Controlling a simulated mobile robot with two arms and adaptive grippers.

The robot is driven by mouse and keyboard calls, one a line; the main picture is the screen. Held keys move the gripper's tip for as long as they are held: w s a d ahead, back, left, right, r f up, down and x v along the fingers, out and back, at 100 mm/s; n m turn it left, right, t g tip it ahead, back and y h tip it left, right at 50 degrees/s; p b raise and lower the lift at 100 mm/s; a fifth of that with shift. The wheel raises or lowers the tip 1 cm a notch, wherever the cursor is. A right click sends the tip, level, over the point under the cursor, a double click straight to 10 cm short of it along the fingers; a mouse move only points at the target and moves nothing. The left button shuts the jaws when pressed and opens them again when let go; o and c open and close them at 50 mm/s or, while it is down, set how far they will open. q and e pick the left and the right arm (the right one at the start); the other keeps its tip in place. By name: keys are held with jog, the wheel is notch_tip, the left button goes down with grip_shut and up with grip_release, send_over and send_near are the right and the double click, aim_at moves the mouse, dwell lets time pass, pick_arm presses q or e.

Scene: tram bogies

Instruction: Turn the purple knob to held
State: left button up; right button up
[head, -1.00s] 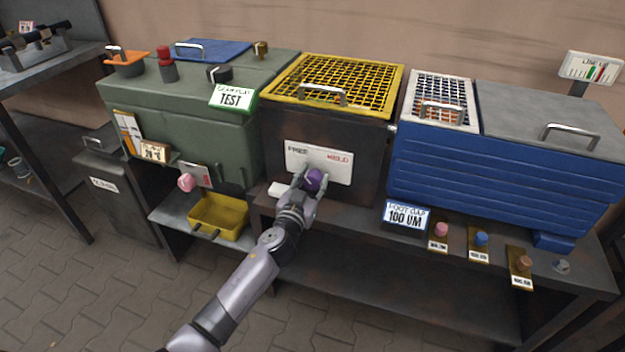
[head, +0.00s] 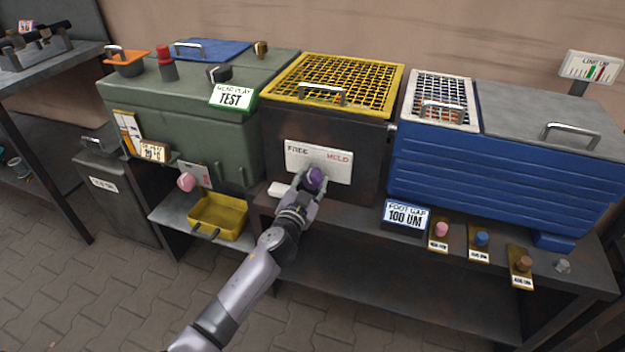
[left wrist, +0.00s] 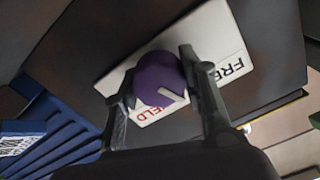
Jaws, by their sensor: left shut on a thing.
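The purple knob (head: 315,179) is on a white plate (head: 331,168) on the front of the dark box with the yellow mesh lid. The plate reads FREE at left and HELD at right, above the knob. My left gripper (head: 307,184) is shut on the knob, one finger on each side. In the left wrist view the knob (left wrist: 158,78) sits between the fingers (left wrist: 156,88). A white line on its face points toward the gap between the two words. My right gripper is not in view.
A green cabinet (head: 190,125) stands to the left, with a pink knob (head: 186,182) and a yellow tray (head: 220,215) near it. A blue chest (head: 490,165) stands to the right. Several small knobs on tags line the bench edge, right of the FOOT GAP sign (head: 405,216).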

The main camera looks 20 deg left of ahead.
pick_arm(q)
jog(key=m, duration=0.3)
jog(key=shift+m, duration=0.4)
jog(key=m, duration=0.4)
jog(key=shift+d+f, duration=0.1)
jog(key=m, duration=0.2)
jog(key=shift+m, duration=0.3)
jog(key=shift+f+m, duration=0.1)
jog(key=shift+m, duration=0.8)
jog(key=o, duration=1.2)
jog(key=shift+s, duration=0.1)
